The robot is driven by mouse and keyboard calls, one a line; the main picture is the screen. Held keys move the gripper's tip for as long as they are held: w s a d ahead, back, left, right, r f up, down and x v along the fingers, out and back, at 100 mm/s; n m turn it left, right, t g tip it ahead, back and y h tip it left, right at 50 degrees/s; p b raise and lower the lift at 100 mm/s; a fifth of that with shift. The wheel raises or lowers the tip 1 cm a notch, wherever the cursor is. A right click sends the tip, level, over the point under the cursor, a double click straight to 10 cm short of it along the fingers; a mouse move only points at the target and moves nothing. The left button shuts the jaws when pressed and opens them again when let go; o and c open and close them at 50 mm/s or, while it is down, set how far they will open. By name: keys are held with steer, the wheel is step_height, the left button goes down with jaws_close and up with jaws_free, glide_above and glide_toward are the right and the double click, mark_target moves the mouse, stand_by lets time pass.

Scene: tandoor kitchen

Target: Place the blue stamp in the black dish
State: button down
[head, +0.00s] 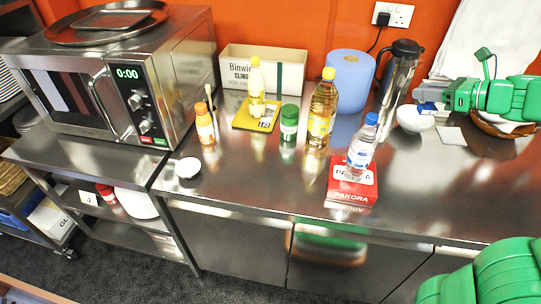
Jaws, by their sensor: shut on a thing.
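My gripper (432,97) is at the right of the head view, above the counter, with its tip pointing left. It is shut on a small blue thing (427,106), which looks like the blue stamp. The fingers hide most of it. The held thing is just above or behind a small white bowl (414,120); I cannot tell whether they touch. I do not make out a black dish on the counter; my arm covers part of the right side.
A brown bowl (504,128) is under my arm. A steel flask (400,72), blue roll (350,82), oil bottle (322,112) and water bottle (361,150) on a red box (352,183) stand to the left. The front right of the counter (450,195) is clear.

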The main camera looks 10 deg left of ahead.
steer(key=s+a+n+g+y, duration=0.1)
steer(key=s+a+n+g, duration=0.15)
steer(key=a, duration=1.35)
steer(key=s+a+n+g+y, duration=0.1)
steer(key=s+a+n+g, duration=0.2)
steer(key=a, duration=1.2)
steer(key=s+a+n+g, duration=0.35)
steer(key=s+a, duration=0.55)
steer(key=a, duration=0.3)
steer(key=s+a+n+g, duration=0.3)
steer(key=s+a+g, duration=0.1)
steer(key=s+a, duration=0.6)
glide_above(184, 172)
steer(key=shift+h, duration=0.4)
steer(key=shift+s+f, duration=0.15)
steer(key=shift+f, duration=10.5)
steer(key=shift+f+m, duration=0.3)
steer(key=shift+f, duration=1.1)
steer(key=shift+f, duration=0.1)
